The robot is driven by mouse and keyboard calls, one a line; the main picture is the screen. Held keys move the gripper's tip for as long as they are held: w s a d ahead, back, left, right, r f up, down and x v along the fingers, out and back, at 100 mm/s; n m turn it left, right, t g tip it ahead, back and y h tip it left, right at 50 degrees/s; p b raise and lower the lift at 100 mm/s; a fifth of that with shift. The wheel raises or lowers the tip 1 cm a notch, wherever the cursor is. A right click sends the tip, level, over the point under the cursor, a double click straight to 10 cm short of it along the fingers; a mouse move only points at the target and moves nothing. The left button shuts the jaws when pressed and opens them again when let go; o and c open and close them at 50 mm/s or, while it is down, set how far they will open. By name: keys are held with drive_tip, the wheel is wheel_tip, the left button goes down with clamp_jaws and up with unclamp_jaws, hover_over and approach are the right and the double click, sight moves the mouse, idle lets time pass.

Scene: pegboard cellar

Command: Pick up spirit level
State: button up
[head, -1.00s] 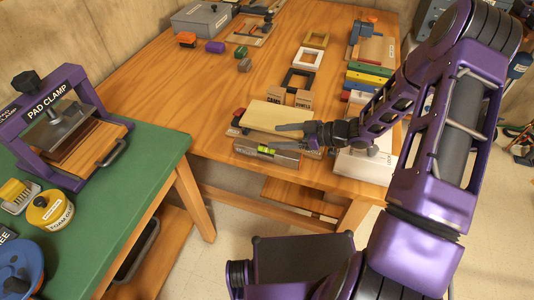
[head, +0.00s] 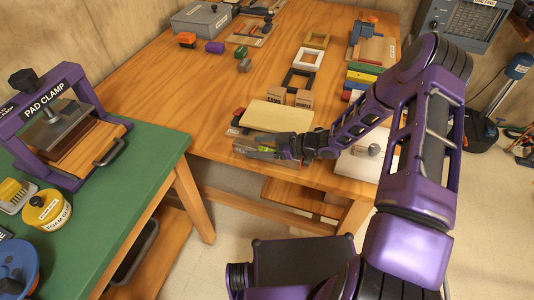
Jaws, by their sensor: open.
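The spirit level (head: 267,150) is at the front edge of the wooden table, and a bit of its green vial shows. My gripper and wrist cover much of it. My gripper (head: 254,146) is open, with its dark fingers reaching left over the level. I cannot tell whether the fingers touch it or sit around it.
A pale wooden board (head: 276,116) lies just behind the level. A white plate with a knob (head: 358,168) is to the right. Square frames (head: 298,80) and coloured bars (head: 368,76) lie farther back. The table's left middle (head: 190,100) is clear.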

clamp_jaws()
idle(0.3)
